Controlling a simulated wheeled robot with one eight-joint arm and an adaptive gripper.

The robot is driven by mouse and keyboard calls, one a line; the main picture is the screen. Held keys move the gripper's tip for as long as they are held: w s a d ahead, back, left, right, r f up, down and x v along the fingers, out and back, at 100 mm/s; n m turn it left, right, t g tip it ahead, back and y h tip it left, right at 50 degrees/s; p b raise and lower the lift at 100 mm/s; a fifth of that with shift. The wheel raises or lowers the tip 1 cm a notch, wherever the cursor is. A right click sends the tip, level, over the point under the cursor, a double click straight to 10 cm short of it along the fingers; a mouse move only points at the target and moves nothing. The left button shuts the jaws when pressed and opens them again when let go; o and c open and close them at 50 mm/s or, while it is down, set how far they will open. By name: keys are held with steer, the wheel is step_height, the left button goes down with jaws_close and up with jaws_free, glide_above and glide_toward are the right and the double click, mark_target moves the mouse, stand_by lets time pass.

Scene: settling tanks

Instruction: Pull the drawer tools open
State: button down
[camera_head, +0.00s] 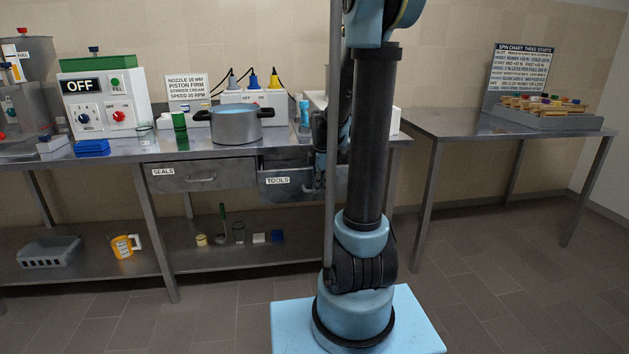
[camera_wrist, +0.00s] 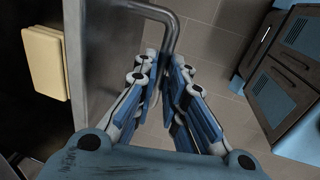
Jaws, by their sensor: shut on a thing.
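The drawer labelled TOOLS (camera_head: 283,187) is under the bench top, right of the SEALS drawer. Its front stands out past the SEALS front, with a dark gap above it, so it looks partly open. The drawer's grey front (camera_wrist: 97,55) is left of the handle.
A pale yellow block (camera_wrist: 44,62) lies behind the drawer front in the wrist view. The SEALS drawer (camera_head: 203,177) looks shut. A steel pot (camera_head: 235,124) stands on the bench (camera_head: 150,147) above. A second table (camera_head: 455,126) stands right. The floor between is clear.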

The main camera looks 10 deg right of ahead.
steer(key=s, duration=1)
steer(key=shift+d, duration=0.2)
steer(key=shift+s, duration=0.1)
steer(key=c, duration=1.7)
jaws_free()
steer(key=shift+o, duration=0.2)
steer(key=shift+r, duration=0.1)
step_height(320, 180, up, 12)
steer(key=s, duration=0.2)
steer(key=shift+f, duration=0.25)
steer(key=shift+s, duration=0.15)
